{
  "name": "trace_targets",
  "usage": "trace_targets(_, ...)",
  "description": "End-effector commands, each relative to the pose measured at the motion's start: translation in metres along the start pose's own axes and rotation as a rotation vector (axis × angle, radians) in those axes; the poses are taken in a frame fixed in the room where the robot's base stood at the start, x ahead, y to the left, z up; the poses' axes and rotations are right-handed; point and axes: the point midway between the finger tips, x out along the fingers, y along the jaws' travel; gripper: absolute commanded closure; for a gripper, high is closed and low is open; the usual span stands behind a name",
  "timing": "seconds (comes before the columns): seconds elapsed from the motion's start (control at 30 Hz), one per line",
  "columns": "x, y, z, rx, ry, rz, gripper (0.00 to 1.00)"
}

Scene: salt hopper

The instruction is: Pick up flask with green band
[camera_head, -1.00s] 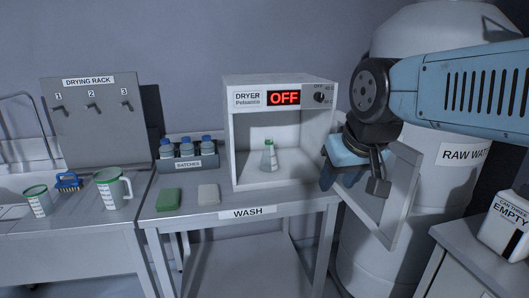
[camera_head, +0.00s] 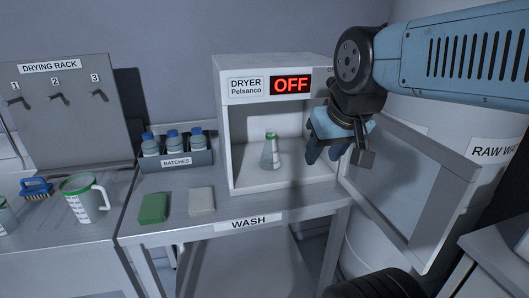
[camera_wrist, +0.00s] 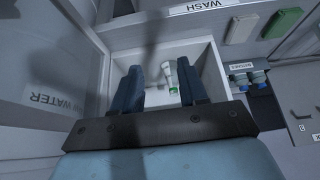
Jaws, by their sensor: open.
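The flask with a green band (camera_head: 271,151) stands upright inside the open dryer (camera_head: 227,142), on its floor near the middle of the opening. In the wrist view the flask (camera_wrist: 169,72) shows beyond my fingers, nearer the right one, with its green band partly beside that finger. My gripper (camera_head: 322,153) is at the right side of the dryer opening, to the right of the flask and apart from it. In the wrist view my gripper (camera_wrist: 160,90) has its two blue fingers spread with nothing between them touching.
The dryer door (camera_head: 407,185) hangs open on the right, close to my arm. Bottles in the batches rack (camera_head: 176,160), a green sponge (camera_head: 154,208), a pale block (camera_head: 201,201) and a jug (camera_head: 84,199) stand left of the dryer. The dryer display reads OFF.

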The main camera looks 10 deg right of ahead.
Motion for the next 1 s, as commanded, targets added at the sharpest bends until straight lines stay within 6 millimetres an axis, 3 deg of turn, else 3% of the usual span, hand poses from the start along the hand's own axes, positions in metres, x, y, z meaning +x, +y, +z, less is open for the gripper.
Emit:
trace_targets(0.27,0.018,0.008,0.003,-0.113,-0.095,0.070,0.31)
trace_targets(0.57,0.067,0.051,0.001,-0.554,-0.395,0.327,0.31)
trace_targets(0.8,0.098,0.075,-0.026,-0.958,-0.601,0.551,0.31)
trace_targets(1.0,0.124,0.076,-0.064,-1.309,-0.727,0.750,0.31)
